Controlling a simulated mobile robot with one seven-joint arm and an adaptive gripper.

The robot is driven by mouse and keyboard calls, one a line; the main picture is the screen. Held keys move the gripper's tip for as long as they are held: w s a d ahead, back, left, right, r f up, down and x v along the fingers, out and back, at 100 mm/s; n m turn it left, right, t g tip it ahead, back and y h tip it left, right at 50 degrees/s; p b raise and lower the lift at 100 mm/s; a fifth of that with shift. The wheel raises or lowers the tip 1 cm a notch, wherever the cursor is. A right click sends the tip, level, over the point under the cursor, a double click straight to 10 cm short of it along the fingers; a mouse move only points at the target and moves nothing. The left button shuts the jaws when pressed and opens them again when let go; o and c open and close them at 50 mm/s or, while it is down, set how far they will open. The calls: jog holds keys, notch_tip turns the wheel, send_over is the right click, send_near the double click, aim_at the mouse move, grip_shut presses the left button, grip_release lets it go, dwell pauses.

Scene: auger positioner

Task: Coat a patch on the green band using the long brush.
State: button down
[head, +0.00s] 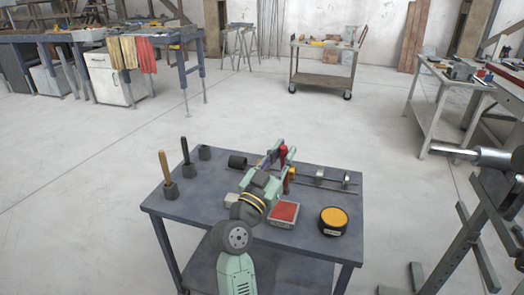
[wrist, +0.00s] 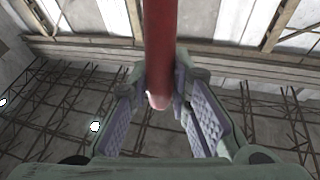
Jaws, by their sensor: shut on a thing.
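My gripper (head: 277,157) is over the dark table and points up and away. It is shut on a red handle (head: 284,153). In the wrist view the red handle (wrist: 159,45) runs up from between the fingers, with a pale rounded end between the pads. I cannot tell from these frames whether it is the long brush, as no bristles show. A wooden handle (head: 164,165) and a black handle (head: 185,150) stand upright in dark holders at the table's left. A third dark holder (head: 204,152) looks empty. I see no green band.
The table (head: 195,212) also bears a tray with a red top (head: 285,213), a round black tin with orange inside (head: 333,218), a black cylinder (head: 237,161) and a metal rod with clamps (head: 320,177). A metal stand with a shaft (head: 490,157) is at right. Open floor lies behind.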

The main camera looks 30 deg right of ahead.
jog(key=shift+a, duration=0.15)
jog(key=shift+f, duration=0.7)
notch_tip(320, 180, down, 5)
jog(key=b, duration=0.4)
jog(key=shift+r+b, duration=0.2)
jog(key=shift+b, duration=0.15)
jog(key=shift+f, duration=0.6)
dwell(0.7)
jog(key=shift+r, duration=0.1)
